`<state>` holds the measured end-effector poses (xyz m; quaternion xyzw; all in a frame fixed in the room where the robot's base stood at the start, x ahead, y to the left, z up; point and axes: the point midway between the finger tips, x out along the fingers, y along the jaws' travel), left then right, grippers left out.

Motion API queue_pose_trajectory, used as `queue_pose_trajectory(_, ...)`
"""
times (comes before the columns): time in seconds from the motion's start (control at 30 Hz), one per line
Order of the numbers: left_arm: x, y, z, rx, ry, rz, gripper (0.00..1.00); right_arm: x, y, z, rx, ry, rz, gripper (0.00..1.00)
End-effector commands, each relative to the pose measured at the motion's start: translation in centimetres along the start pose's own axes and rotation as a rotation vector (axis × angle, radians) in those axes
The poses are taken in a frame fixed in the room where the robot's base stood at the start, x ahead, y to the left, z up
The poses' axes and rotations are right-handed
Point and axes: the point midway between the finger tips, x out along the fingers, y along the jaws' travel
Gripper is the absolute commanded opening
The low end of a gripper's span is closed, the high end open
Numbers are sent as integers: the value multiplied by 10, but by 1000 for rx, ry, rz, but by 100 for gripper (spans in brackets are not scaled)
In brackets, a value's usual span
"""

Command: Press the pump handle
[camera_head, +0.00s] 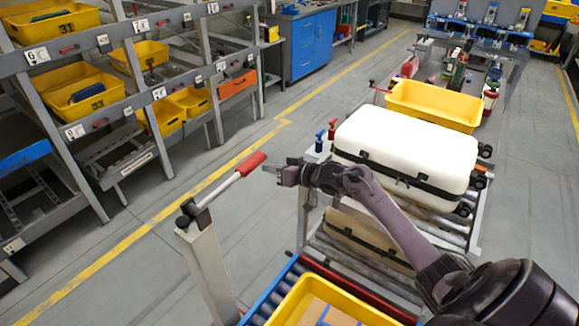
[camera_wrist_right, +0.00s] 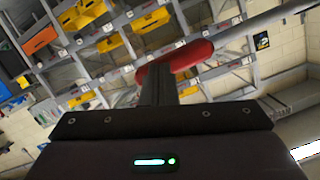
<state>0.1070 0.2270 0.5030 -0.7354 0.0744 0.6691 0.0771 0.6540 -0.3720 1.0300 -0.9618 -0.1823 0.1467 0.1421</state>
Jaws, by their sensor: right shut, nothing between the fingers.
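The pump handle is a pale metal lever with a red grip (camera_head: 251,163), tilted up to the right from a dark pivot on top of a grey post (camera_head: 207,266). My right gripper (camera_head: 270,168) is shut and empty, its fingertips just right of the red grip. In the right wrist view the shut fingers (camera_wrist_right: 157,84) point at the red grip (camera_wrist_right: 186,58) and overlap its left part. I cannot tell whether they touch it. My left gripper is not in view.
A roller cart (camera_head: 463,242) carrying a white case (camera_head: 405,140) stands right of the post. A yellow tray (camera_head: 288,305) sits below at the front. A shelf rack with yellow bins (camera_head: 70,91) stands at left. The floor between rack and post is clear.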

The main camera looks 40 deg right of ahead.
Motion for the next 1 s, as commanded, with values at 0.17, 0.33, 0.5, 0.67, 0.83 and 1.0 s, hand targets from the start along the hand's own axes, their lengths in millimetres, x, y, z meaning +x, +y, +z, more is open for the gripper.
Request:
queue_pose_trajectory(0.17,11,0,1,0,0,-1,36,-35,0,0,-7,5,-1,0)
queue_pose_trajectory(0.33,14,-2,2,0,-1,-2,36,-54,-1,-3,-5,9,-2,0)
queue_pose_trajectory(0.5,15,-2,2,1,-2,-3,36,-61,-2,-6,-7,12,-3,0)
queue_pose_trajectory(0.67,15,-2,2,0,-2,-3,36,-61,-2,-7,-6,13,-3,0)
queue_pose_trajectory(0.83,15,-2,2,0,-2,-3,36,-61,-2,-7,-6,13,-3,0)
queue_pose_trajectory(1.0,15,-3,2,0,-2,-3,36,-61,-2,-7,-6,13,-3,0)
